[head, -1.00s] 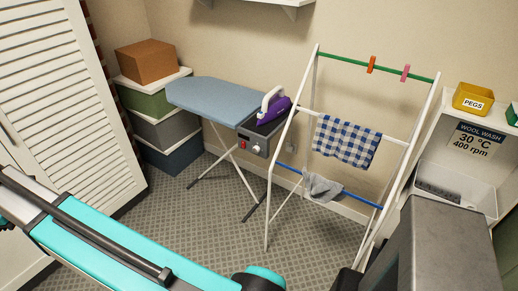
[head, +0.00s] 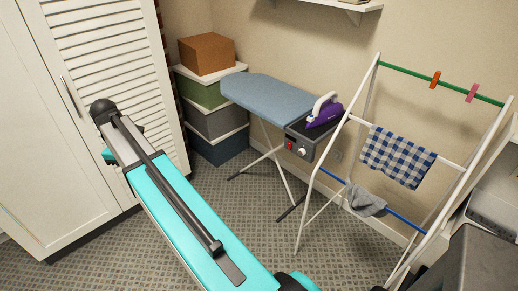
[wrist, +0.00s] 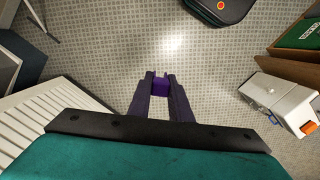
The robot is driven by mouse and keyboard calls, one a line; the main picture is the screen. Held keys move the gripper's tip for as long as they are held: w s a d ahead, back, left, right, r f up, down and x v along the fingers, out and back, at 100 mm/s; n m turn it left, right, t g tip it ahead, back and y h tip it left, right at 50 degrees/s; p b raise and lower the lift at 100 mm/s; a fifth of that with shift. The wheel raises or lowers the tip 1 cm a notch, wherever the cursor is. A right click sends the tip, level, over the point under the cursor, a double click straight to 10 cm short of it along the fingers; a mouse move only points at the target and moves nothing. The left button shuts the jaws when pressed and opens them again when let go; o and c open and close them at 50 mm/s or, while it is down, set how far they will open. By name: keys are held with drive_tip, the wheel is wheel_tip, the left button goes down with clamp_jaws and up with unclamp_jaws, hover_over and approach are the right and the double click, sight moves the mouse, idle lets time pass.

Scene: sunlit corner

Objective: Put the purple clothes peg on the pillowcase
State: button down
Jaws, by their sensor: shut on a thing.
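In the wrist view my gripper (wrist: 160,82) is shut on a small purple thing, the purple clothes peg (wrist: 161,86), held between the dark fingertips above the patterned floor. Most of the peg is hidden by the fingers. In the head view my arm reaches toward the left, and the gripper and peg do not show there. I cannot make out a pillowcase in either view. A blue-and-white checked cloth (head: 398,157) hangs on the drying rack (head: 344,118).
An ironing board (head: 265,95) with a purple iron (head: 324,112) stands left of the rack. Stacked boxes (head: 217,122) and a louvred cupboard (head: 105,60) stand further left. In the wrist view a white object (wrist: 290,100) and a dark case (wrist: 220,8) lie around open floor.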

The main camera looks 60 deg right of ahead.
drive_tip(key=s+d+f+m+p, duration=0.1)
drive_tip(key=s+d, duration=0.5)
drive_tip(key=d, duration=0.7)
drive_tip(key=s+d+f+m, duration=0.1)
drive_tip(key=s+d+f, duration=0.1)
drive_tip(key=s+d, duration=0.8)
drive_tip(key=s+d+f+m+p, duration=0.1)
drive_tip(key=s+d, duration=0.2)
drive_tip(key=d, duration=1.3)
drive_tip(key=m+p, duration=0.1)
drive_tip(key=m, duration=0.3)
hover_over(352, 187)
drive_tip(key=f, duration=0.4)
drive_tip(key=shift+w+d+y, duration=0.1)
drive_tip(key=shift+d+y, duration=0.1)
drive_tip(key=shift+y, duration=0.2)
drive_tip(key=shift+f, duration=0.1)
drive_tip(key=shift+f+b, duration=1.85)
drive_tip(key=shift+f, duration=1.25)
drive_tip(key=shift+f+b, duration=0.65)
drive_tip(key=shift+f, duration=1.05)
drive_tip(key=c, duration=1.5)
unclamp_jaws()
drive_tip(key=shift+c, duration=0.2)
